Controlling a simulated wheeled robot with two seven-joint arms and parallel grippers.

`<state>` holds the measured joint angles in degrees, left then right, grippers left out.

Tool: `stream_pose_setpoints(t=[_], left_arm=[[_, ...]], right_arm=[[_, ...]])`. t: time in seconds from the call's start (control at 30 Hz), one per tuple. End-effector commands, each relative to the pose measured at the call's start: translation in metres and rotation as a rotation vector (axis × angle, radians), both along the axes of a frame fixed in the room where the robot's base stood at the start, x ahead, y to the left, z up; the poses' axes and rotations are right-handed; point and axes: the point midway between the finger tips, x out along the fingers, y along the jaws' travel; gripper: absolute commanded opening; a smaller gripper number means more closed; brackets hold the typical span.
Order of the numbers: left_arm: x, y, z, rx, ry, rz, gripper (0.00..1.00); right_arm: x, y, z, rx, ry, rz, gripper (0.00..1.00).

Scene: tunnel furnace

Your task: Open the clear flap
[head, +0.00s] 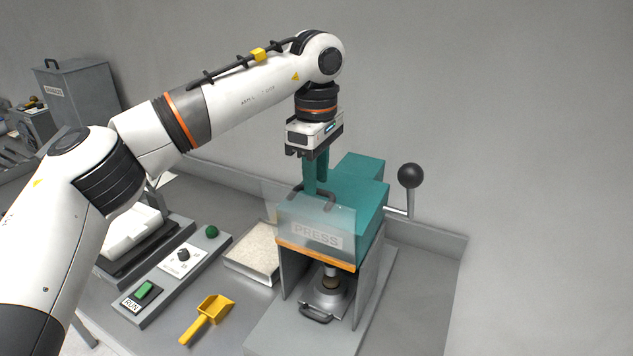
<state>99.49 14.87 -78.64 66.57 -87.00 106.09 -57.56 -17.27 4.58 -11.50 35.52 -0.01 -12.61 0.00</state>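The clear flap (283,222) is a see-through panel at the front of the teal press (361,195). It stands up in front of the PRESS label, above an orange strip (315,257), and the bay below is uncovered. A dark handle (328,196) shows near the flap's upper edge. My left gripper (315,186) points down with its teal fingers close together, right at the handle. I cannot tell whether they grip it or only touch it. My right gripper is not in view.
Inside the press bay is a metal piece with a handle (316,314). A ball-topped lever (410,176) stands right of the press. A tray of pale grains (255,252), a yellow scoop (208,318) and a RUN button panel (176,265) lie to the left.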

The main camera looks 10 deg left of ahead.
Motion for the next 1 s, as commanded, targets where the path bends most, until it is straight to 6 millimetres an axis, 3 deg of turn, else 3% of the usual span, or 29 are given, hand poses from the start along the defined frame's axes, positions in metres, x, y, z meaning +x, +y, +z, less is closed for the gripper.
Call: stream_pose_setpoints(t=[0.3, 0.5, 1.0], left_arm=[[0.001, -0.002, 0.067, 0.0, -0.002, 0.0, 0.32], [0.002, -0.002, 0.095, 0.0, 0.001, 0.0, 0.32], [0.002, -0.002, 0.101, 0.001, 0.002, -0.002, 0.32]], right_arm=[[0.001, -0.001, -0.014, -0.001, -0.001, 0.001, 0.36], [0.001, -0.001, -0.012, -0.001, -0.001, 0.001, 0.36], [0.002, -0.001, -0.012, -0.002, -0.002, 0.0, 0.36]])
